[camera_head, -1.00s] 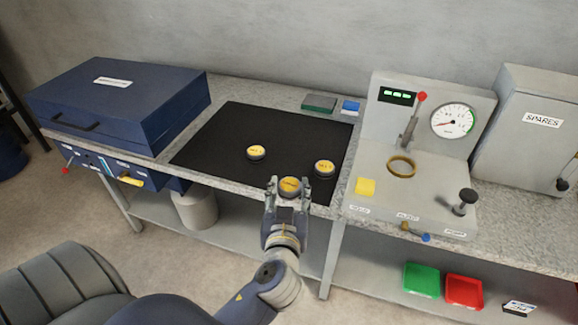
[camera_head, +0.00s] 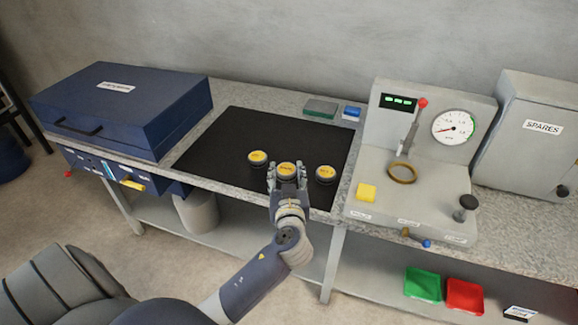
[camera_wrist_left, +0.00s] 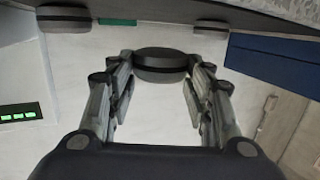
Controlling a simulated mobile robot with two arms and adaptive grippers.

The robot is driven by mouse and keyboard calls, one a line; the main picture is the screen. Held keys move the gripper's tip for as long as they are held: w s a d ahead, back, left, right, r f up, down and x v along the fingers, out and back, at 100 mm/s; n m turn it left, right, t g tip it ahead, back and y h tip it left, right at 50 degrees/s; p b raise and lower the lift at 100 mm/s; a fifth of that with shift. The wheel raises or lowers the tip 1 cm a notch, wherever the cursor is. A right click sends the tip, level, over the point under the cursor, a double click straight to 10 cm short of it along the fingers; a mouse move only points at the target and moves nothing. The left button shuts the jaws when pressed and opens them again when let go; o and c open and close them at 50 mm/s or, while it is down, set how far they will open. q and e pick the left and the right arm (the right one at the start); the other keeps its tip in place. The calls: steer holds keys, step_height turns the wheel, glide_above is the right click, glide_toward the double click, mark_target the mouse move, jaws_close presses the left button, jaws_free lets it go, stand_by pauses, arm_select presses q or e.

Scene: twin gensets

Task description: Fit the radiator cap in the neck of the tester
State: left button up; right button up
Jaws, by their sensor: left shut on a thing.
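My left gripper (camera_head: 287,177) is shut on a radiator cap (camera_head: 287,170), a dark disc with a yellow top, over the front part of the black mat (camera_head: 225,140). In the left wrist view the cap (camera_wrist_left: 160,64) sits between the fingertips (camera_wrist_left: 158,75). Two similar caps rest on the mat, one to the left (camera_head: 257,158) and one to the right (camera_head: 326,174). The tester (camera_head: 440,165) stands right of the mat, with its brass ring neck (camera_head: 402,173) on its sloping deck, apart from the held cap. My right gripper is not in view.
The tester carries a red-tipped lever (camera_head: 420,110), a gauge (camera_head: 454,126), a yellow block (camera_head: 366,192) and a black knob (camera_head: 467,205). A blue case (camera_head: 120,105) fills the bench's left. A grey spares cabinet (camera_head: 525,140) stands right. Green and red trays lie below.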

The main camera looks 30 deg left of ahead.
mark_target(289, 163)
arm_select(q)
steer(key=x, duration=0.4)
steer(key=shift+w+d+r, duration=0.1)
steer(key=shift+w, duration=0.3)
steer(key=x, duration=0.2)
steer(key=shift+w+b, duration=0.3)
steer(key=shift+b, duration=0.1)
step_height(289, 163, down, 2)
steer(key=shift+s+f+b, duration=0.1)
steer(key=shift+b, duration=0.55)
steer(key=shift+f, duration=0.4)
steer(key=shift+f+b, duration=0.1)
steer(key=shift+b, duration=0.25)
steer(key=shift+f, duration=0.15)
steer(key=o, duration=0.8)
steer(key=shift+o, duration=1.4)
